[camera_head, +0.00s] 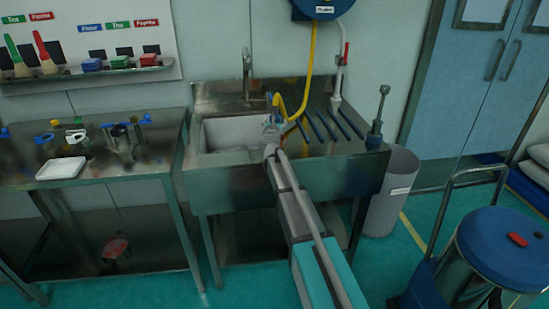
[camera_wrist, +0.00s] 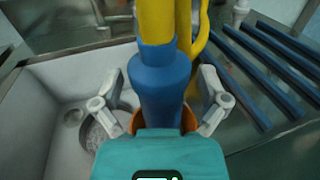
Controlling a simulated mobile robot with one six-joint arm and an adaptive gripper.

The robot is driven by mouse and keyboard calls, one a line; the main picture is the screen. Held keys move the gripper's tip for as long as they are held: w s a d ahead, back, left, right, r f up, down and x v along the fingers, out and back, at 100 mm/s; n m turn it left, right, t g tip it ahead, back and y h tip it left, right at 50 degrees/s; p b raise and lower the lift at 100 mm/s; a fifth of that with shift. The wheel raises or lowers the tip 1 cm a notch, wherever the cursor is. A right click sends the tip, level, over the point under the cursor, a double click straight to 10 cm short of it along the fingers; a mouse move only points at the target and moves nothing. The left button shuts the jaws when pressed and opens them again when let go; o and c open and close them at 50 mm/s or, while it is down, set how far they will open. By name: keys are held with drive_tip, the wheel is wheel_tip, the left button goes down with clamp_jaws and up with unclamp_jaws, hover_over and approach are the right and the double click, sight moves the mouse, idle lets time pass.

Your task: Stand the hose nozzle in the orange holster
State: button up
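The blue hose nozzle (camera_wrist: 163,88) hangs or stands upright at the centre of the wrist view, with the yellow hose (camera_wrist: 155,22) joined to its top. The orange holster (camera_wrist: 191,120) shows as a curved rim on both sides of the nozzle's lower part. The nozzle appears to be inside that rim, but its lower end is hidden by my gripper's teal body. My gripper (camera_wrist: 162,98) has one grey finger on each side of the nozzle, with visible gaps. In the head view my gripper (camera_head: 272,128) is at the sink's right edge, beside the yellow hose (camera_head: 307,85).
The sink basin (camera_wrist: 55,110) lies left, and blue drainer bars (camera_wrist: 250,75) lie right. A tap (camera_head: 247,70) stands behind the sink. A blue hose reel (camera_head: 320,8) hangs above. A grey bin (camera_head: 392,195) and a blue-lidded drum (camera_head: 500,240) stand right.

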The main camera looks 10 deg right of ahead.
idle(0.4)
drive_tip(key=v, duration=1.2)
idle(0.6)
